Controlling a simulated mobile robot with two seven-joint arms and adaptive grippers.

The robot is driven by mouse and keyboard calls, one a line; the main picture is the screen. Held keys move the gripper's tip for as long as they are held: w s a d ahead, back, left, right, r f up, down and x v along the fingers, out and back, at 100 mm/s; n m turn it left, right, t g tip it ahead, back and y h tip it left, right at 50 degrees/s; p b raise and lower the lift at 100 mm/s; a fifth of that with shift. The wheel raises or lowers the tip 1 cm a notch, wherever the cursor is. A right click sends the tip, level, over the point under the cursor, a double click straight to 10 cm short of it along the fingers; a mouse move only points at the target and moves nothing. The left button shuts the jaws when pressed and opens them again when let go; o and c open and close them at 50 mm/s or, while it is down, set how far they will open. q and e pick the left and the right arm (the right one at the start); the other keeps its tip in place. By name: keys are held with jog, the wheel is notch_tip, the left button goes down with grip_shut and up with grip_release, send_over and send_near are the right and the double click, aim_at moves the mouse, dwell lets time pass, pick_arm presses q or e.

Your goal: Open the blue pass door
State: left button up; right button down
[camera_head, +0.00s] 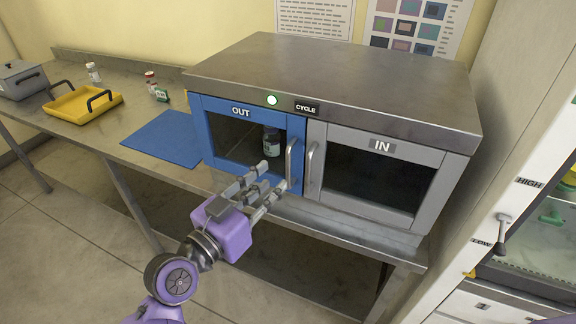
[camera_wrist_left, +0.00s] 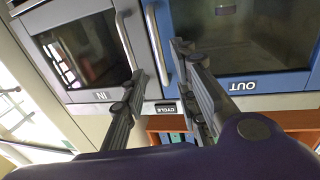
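The blue pass door (camera_head: 222,150), marked OUT, is shut on the left front of the steel cabinet (camera_head: 330,85). Its upright bar handle (camera_head: 293,160) is at its right edge. My left gripper (camera_head: 274,177) is in front of the lower part of this door, close to the handle. In the left wrist view, which is upside down, the blue door (camera_wrist_left: 290,82) is at right. The fingers of my left gripper (camera_wrist_left: 158,62) are spread there, with the blue door's handle (camera_wrist_left: 156,40) appearing between them. I cannot tell whether they touch it. My right gripper is not in view.
A grey IN door (camera_head: 433,190) with its own handle (camera_head: 314,170) is right beside the blue one. A bottle (camera_head: 271,141) stands behind the blue door's window. A blue mat (camera_head: 165,139), yellow tray (camera_head: 83,104) and small bottles are on the bench at left.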

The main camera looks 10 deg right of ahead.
aim_at(287, 168)
pick_arm(q)
jog(key=p+x, duration=0.1)
jog(key=x, duration=0.5)
jog(key=shift+w+d, duration=0.15)
jog(key=shift+w, duration=0.05)
jog(key=shift+w+d+f, duration=0.1)
jog(key=shift+w+d, duration=0.3)
jog(key=shift+w, duration=0.05)
grip_shut()
